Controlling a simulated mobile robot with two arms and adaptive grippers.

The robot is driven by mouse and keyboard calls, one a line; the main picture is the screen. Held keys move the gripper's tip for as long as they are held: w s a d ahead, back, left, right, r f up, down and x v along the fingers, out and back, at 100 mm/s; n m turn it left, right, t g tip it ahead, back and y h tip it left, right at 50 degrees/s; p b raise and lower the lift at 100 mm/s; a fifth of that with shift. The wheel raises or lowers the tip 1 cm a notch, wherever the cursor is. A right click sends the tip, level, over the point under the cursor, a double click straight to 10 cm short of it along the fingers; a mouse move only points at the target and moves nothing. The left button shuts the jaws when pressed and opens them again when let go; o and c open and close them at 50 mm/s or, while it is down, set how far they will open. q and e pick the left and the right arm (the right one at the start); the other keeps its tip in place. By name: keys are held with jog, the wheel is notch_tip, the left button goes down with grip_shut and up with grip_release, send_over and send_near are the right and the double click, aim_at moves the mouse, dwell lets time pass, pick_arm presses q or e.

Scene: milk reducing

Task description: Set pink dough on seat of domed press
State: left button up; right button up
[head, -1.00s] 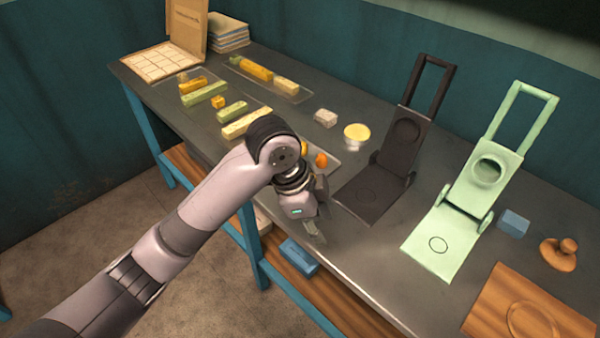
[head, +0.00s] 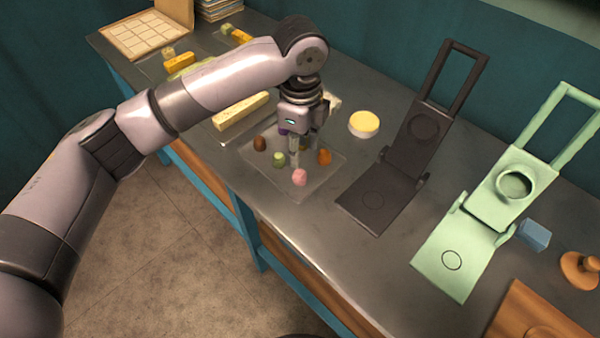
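The pink dough (head: 299,177) is a small ball on a clear tray (head: 308,190) with a few other coloured dough balls. My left gripper (head: 294,160) points down over this tray, its fingertips just above and behind the pink dough. I cannot tell whether the fingers touch it or how far apart they are. A pale green press (head: 440,272) stands open at the right, with a round bowl-like piece on its raised lid and a ring marked on its empty seat. A dark press (head: 365,205) stands open left of it, with a flatter disc and an empty seat. My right gripper is not in view.
A yellow-topped round tub (head: 364,124) stands between the tray and the dark press. A blue block (head: 534,235), a wooden knobbed piece (head: 580,268) and a wooden board (head: 530,318) lie at the right. A pale yellow bar (head: 243,110) lies behind the tray.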

aim_at(298, 173)
pick_arm(q)
jog(key=f, duration=0.3)
jog(key=shift+w+f, duration=0.2)
jog(key=shift+w, duration=0.05)
jog(key=shift+f, duration=0.55)
jog(key=shift+f+p, duration=0.25)
jog(key=shift+p, duration=0.05)
jog(key=f, duration=0.3)
jog(key=f+p, duration=0.1)
jog(key=shift+a+f, duration=0.25)
jog(key=shift+a, duration=0.1)
jog(key=shift+f, duration=0.15)
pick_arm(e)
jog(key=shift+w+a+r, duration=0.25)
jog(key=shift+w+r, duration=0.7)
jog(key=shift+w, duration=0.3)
pick_arm(q)
jog(key=shift+c, duration=0.5)
jog(key=c, duration=0.7)
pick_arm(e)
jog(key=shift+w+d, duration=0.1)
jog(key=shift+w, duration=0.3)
